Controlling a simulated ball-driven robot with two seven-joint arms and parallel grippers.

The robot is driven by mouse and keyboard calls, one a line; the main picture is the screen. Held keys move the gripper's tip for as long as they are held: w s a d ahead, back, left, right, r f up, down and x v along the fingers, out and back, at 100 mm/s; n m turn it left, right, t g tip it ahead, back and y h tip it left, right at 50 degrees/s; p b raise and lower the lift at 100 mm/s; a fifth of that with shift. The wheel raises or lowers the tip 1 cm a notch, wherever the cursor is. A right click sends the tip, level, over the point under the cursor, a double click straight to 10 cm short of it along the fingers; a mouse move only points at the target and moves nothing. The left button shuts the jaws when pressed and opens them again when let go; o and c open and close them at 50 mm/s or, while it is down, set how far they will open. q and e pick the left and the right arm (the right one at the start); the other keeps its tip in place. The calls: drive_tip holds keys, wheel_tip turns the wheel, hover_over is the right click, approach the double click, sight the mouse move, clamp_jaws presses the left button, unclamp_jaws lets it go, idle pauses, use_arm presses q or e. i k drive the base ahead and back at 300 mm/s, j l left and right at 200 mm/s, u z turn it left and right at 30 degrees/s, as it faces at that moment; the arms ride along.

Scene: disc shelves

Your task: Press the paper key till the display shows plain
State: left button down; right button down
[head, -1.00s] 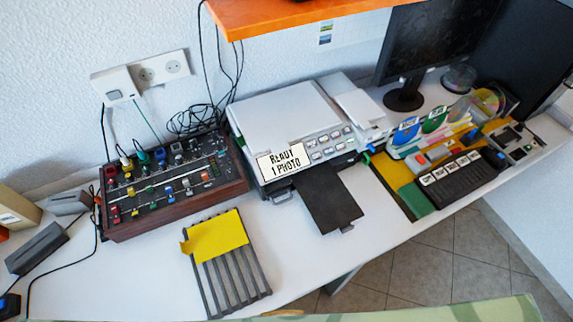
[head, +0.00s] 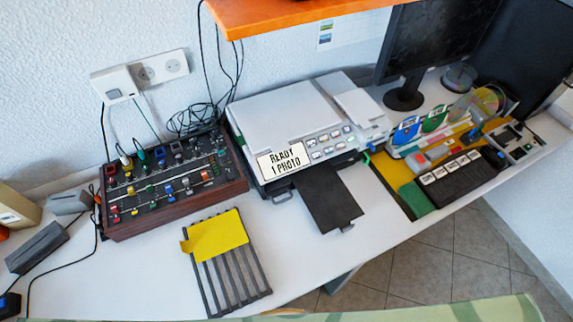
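A white and grey printer (head: 283,114) stands on the white desk in the head view. Its display (head: 282,160) on the front left reads "READY 1 PHOTO". Several small grey keys (head: 328,143) sit in rows to the right of the display; their labels are too small to read, so I cannot tell which is the paper key. A black tray (head: 328,199) sticks out of the printer's front. Neither of my grippers shows in the view.
A mixer-like box with coloured knobs (head: 171,186) stands left of the printer. A dark slatted rack (head: 232,281) with a yellow sheet (head: 217,237) lies in front. An orange shelf (head: 285,14) hangs above. Right are a monitor (head: 436,42) and a black keyed device (head: 462,182). Desk between rack and tray is clear.

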sight(312, 142)
drive_tip(key=k+l+u, duration=0.1)
drive_tip(key=l+u, duration=0.15)
drive_tip(key=u, duration=0.15)
drive_tip(key=k+l+u, duration=0.1)
drive_tip(key=l+u, duration=0.15)
drive_tip(key=u, duration=0.15)
drive_tip(key=k+l+u, duration=0.15)
drive_tip(key=u, duration=0.25)
